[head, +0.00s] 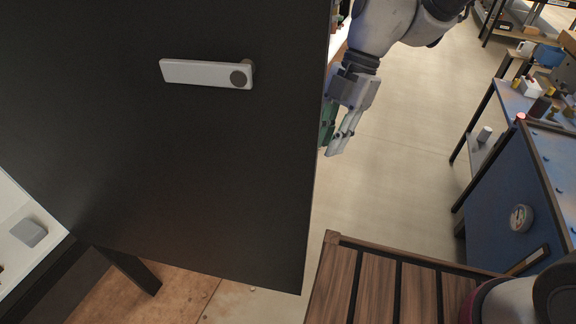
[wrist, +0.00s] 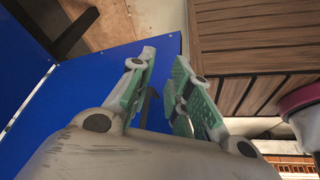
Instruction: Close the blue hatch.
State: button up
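A large panel, which I take to be the hatch, fills the left of the head view with a dark face (head: 190,160) and a pale flat handle (head: 205,74). It appears to stand open. In the wrist view a broad blue face (wrist: 80,95) lies at the left, seemingly the panel's other side. My gripper (head: 340,139) is at the panel's right edge, partly hidden behind it. In the wrist view its green-padded fingers (wrist: 163,62) are apart, over the blue face and its edge. A thin dark piece shows between them; I cannot tell what it is or whether anything touches.
A brown slatted wooden surface (head: 376,292) stands at the bottom, right of the panel. A blue cabinet (head: 500,205) with a round fitting and a cluttered bench are at the right. Pale floor (head: 400,160) lies clear between. A white surface (head: 18,225) shows at the left.

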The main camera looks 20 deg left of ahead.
jog(key=s+a, duration=0.1)
jog(key=s, duration=0.2)
jog(key=s+a, duration=0.2)
jog(key=s, duration=0.2)
jog(key=s+a, duration=0.2)
jog(key=s, duration=0.1)
jog(key=shift+s+a, duration=0.25)
jog(key=shift+s, duration=0.1)
jog(key=shift+f, duration=0.55)
grip_shut()
